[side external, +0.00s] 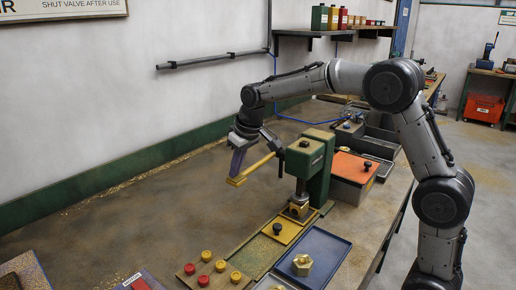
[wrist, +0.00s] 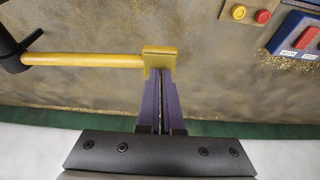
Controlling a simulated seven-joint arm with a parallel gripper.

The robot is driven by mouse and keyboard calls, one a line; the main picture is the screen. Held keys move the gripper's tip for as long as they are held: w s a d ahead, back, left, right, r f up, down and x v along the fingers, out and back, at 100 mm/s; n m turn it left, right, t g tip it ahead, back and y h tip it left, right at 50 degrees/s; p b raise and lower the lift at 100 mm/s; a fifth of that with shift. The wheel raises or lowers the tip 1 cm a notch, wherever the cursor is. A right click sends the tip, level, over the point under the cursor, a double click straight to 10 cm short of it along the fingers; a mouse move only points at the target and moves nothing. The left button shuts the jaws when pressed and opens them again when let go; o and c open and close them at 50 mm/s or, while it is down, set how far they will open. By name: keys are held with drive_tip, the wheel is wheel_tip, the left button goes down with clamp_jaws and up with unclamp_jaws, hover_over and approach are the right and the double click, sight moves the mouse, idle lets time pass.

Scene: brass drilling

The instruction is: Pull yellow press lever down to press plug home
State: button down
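The yellow press lever (side external: 258,168) reaches left from the green press (side external: 304,160) and slopes down to a flat yellow end pad. In the wrist view the lever (wrist: 85,59) runs across the upper left to its pad (wrist: 160,52). My gripper (side external: 235,174) has its purple fingers close together, with a thin gap between them. Their tips (wrist: 161,73) meet the pad, seemingly touching its top; exact contact is hidden. I see no part of the lever clearly between the fingers. A brass block (side external: 298,208) sits under the press ram; the plug's depth is too small to tell.
A yellow tray (side external: 283,232), a blue tray (side external: 318,262) with a brass hex part (side external: 302,264), and a board with red and yellow buttons (side external: 190,270) lie in front of the press. An orange-topped box (side external: 355,167) stands to its right. The bench at left is clear.

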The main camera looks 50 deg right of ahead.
drive_tip(key=shift+w+r, duration=0.1)
drive_tip(key=shift+r, duration=1.5)
wheel_tip(320, 180, up, 14)
idle(1.0)
drive_tip(key=s+a+r+t, duration=0.1)
drive_tip(key=s+r, duration=0.1)
drive_tip(key=s, duration=0.7)
drive_tip(key=s+a+r+t, duration=0.1)
drive_tip(key=s+a+r, duration=0.15)
drive_tip(key=s, duration=0.65)
drive_tip(key=s+f, duration=1.6)
drive_tip(key=f, duration=0.3)
drive_tip(key=shift+d+f, duration=0.25)
drive_tip(key=shift+f, duration=0.15)
